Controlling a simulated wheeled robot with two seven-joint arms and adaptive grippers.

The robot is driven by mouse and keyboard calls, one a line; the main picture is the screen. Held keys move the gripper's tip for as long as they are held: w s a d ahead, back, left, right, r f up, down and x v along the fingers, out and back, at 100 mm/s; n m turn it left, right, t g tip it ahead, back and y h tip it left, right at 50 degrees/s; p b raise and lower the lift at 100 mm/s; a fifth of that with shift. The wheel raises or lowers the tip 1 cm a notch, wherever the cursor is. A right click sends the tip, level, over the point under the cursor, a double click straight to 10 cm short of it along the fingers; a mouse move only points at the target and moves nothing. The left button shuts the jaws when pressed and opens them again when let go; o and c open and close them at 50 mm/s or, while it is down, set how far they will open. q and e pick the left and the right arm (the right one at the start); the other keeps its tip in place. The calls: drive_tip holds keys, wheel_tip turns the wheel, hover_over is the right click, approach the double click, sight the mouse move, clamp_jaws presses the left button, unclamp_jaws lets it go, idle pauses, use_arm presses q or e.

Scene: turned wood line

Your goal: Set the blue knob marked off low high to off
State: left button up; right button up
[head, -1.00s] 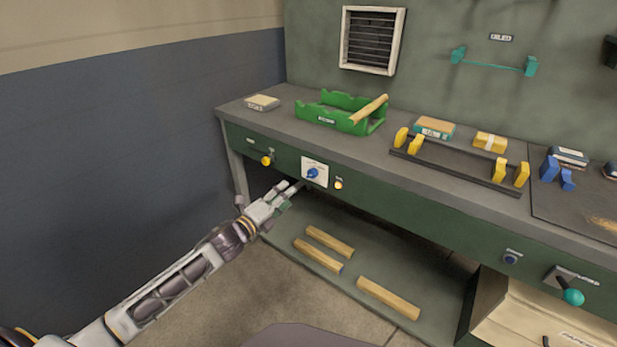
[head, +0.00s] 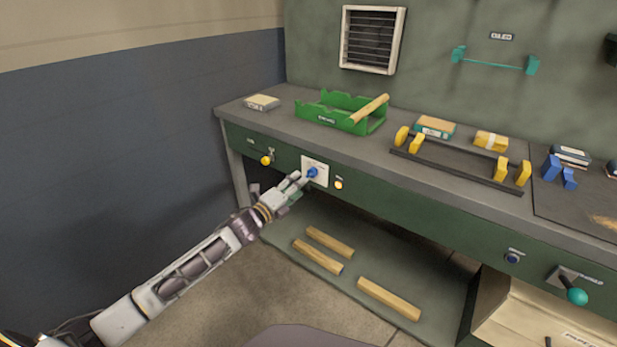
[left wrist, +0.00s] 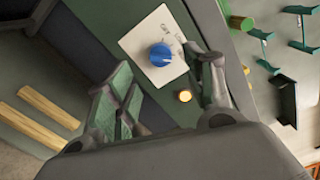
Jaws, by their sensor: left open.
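The blue knob (head: 312,172) sits on a white plate (head: 321,181) on the bench's green front panel. I cannot tell whether a finger touches the knob. My right gripper is not in view.
A glowing amber button (head: 338,184) is just right of the plate. A yellow knob (head: 266,160) is to its left. The bench top (head: 290,123) overhangs above. Wooden bars (head: 388,298) lie on the lower shelf. A teal-ball lever (head: 577,297) is far right.

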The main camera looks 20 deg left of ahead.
sight(309, 176)
use_arm(q)
drive_tip(key=shift+x, duration=1.15)
drive_tip(key=shift+b+x, duration=0.35)
drive_tip(key=shift+x, duration=0.45)
drive_tip(key=shift+w+d, duration=0.2)
drive_tip(key=shift+w, duration=0.35)
drive_tip(key=shift+w+d, duration=0.2)
drive_tip(key=shift+w, duration=0.3)
drive_tip(key=shift+w+d+b, duration=0.2)
drive_tip(key=shift+w+b, duration=0.1)
drive_tip(key=shift+w, duration=0.2)
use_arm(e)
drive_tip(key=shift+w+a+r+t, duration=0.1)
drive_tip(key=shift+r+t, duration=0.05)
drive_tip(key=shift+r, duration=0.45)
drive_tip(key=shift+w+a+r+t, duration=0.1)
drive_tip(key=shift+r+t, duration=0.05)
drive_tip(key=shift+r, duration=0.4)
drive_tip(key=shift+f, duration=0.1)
use_arm(q)
drive_tip(key=shift+c, duration=0.7)
drive_tip(key=c, duration=0.9)
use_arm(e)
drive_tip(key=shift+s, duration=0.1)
